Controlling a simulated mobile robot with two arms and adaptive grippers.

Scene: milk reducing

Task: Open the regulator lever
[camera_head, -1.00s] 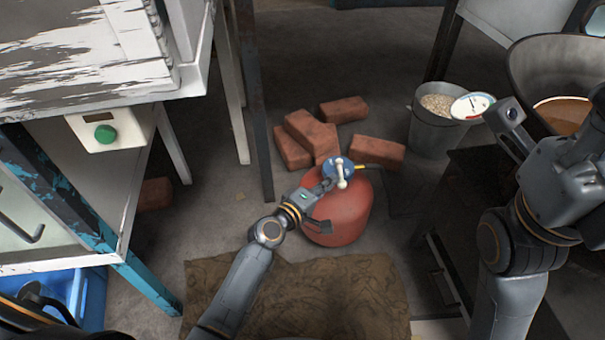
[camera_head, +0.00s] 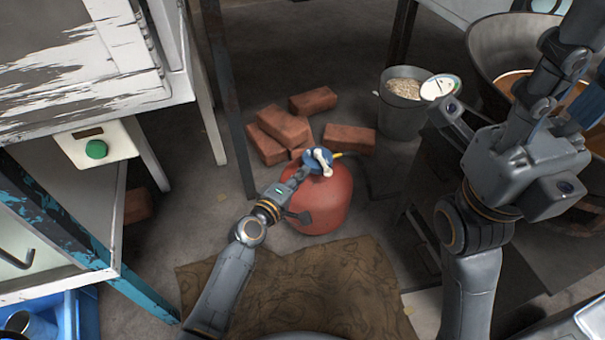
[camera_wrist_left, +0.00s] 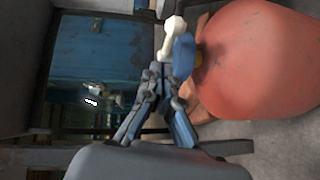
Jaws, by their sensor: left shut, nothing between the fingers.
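The red gas bottle (camera_head: 325,203) stands upright on the floor. On its top is the blue regulator (camera_head: 311,164) with a white lever (camera_head: 322,163), slanted down to the right in the head view. My left gripper (camera_head: 303,172) is shut and empty, close beside the regulator on its left. In the left wrist view, the closed fingertips (camera_wrist_left: 160,72) are right by the blue regulator (camera_wrist_left: 184,56) and the base of the white lever (camera_wrist_left: 171,38). I cannot tell whether they touch.
Several bricks (camera_head: 283,125) lie behind the bottle. A brown cloth (camera_head: 300,290) lies in front. A worn white cabinet with a green button (camera_head: 96,149) stands left.

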